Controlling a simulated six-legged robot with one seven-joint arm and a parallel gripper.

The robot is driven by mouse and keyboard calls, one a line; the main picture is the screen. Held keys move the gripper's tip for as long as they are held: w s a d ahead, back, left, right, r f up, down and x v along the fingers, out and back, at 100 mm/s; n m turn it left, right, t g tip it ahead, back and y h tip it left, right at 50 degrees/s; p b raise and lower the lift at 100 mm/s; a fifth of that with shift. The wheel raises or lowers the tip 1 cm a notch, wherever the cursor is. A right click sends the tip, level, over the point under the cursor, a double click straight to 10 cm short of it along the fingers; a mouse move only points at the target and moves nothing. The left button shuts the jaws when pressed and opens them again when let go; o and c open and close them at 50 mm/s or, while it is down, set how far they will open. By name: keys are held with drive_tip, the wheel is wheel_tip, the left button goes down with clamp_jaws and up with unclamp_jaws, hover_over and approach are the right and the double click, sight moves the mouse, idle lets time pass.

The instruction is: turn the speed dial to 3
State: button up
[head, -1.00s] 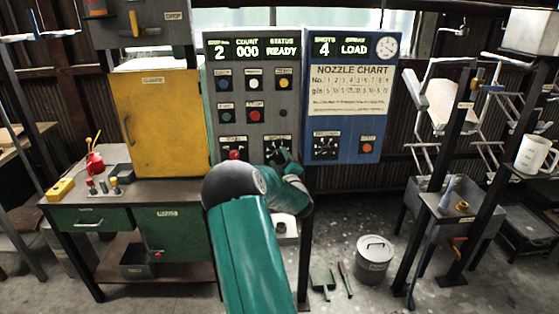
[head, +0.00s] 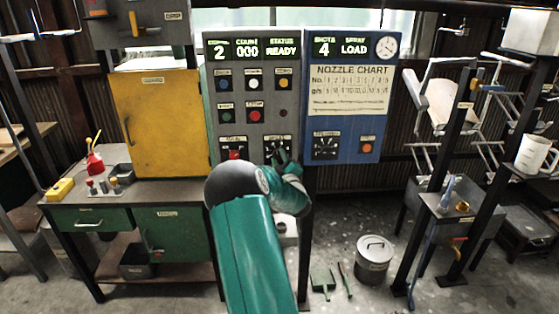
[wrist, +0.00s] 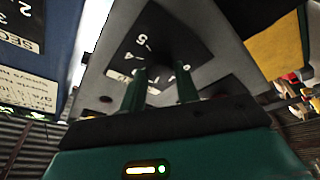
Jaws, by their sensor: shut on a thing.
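The grey control panel (head: 244,100) carries a black dial plate (head: 279,144) at its lower right. My gripper (head: 282,160) is at this plate. In the wrist view the plate (wrist: 150,42) has white numbers around its edge. My two green fingers (wrist: 161,90) stand either side of a dark dial knob (wrist: 160,72) and are shut on it. The fingers and shadow hide much of the knob, so its pointer cannot be read. The panel's display (head: 252,49) reads 2, 000 and READY.
Left of my gripper is another dial (head: 233,150) with a red part. Several coloured buttons sit above. The blue panel (head: 345,100) on the right has its own dial (head: 326,146) and an orange button (head: 367,148). A yellow cabinet (head: 160,120) stands left.

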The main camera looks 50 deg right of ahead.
drive_tip(key=m+h, duration=0.1)
drive_tip(key=m, duration=0.2)
drive_tip(key=m+h, duration=0.1)
drive_tip(key=m, duration=0.2)
drive_tip(key=shift+w+g, duration=0.1)
drive_tip(key=shift+g, duration=0.2)
drive_tip(key=shift+a+m+g+h, duration=0.1)
drive_tip(key=shift+m+g+h, duration=0.25)
drive_tip(key=shift+m, duration=0.75)
drive_tip(key=shift+m+g+h, duration=0.25)
drive_tip(key=shift+m+h, duration=0.2)
drive_tip(key=shift+m, duration=0.65)
drive_tip(key=o, duration=1)
drive_tip(key=shift+c, duration=0.2)
drive_tip(key=v, duration=1.3)
drive_tip(key=shift+a+f, duration=0.15)
drive_tip(key=shift+a, duration=0.25)
